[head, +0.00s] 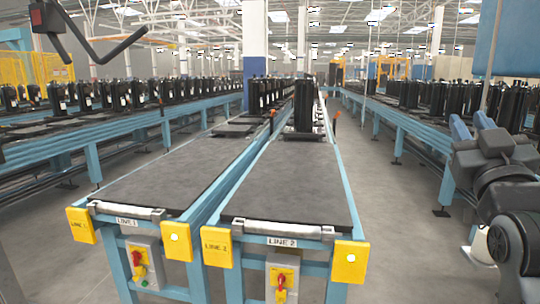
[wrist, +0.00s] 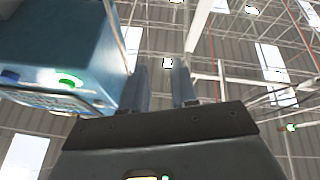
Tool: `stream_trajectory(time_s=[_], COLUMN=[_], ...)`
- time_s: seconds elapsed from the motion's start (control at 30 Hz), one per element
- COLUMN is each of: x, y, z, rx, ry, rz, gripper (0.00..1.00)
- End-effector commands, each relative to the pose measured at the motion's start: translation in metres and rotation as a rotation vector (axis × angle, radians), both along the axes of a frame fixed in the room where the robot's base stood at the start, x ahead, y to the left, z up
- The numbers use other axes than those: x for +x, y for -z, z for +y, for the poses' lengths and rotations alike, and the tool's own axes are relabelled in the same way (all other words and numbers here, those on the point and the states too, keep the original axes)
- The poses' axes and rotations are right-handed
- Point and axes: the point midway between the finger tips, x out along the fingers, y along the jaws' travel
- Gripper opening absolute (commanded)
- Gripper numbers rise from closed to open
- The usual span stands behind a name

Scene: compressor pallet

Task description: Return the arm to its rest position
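My gripper (head: 470,122) is at the right edge of the head view, raised in front of the right-hand conveyor, with its blue-grey fingers pointing up. In the wrist view my gripper (wrist: 160,66) shows its two fingers standing apart, with only the roof behind the gap. It holds nothing. My arm is folded along the right side of the head view, and its lower part is cut off by the frame.
A blue box (head: 506,38) hangs above my gripper; a blue box (wrist: 60,50) also fills the wrist view's left. Conveyors LINE 1 (head: 155,180) and LINE 2 (head: 290,190) lie ahead, with black compressors (head: 303,105) farther back. Grey floor (head: 400,225) is clear right of LINE 2.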

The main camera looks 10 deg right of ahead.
Motion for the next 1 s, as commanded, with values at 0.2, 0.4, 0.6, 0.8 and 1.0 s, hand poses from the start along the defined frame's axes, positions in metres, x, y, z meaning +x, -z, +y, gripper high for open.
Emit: stream_trajectory(time_s=[0.2, 0.4, 0.6, 0.8, 1.0], x=[-0.032, -0.076, -0.132, -0.195, -0.263], y=[0.098, 0.172, 0.231, 0.275, 0.305], z=[0.033, 0.063, 0.090, 0.114, 0.133], rx=[0.044, 0.087, 0.136, 0.187, 0.240], ry=[-0.073, -0.134, -0.191, -0.242, -0.284], rz=[0.106, 0.196, 0.284, 0.373, 0.463], gripper=[0.28, 0.28, 0.28, 0.28, 0.28])
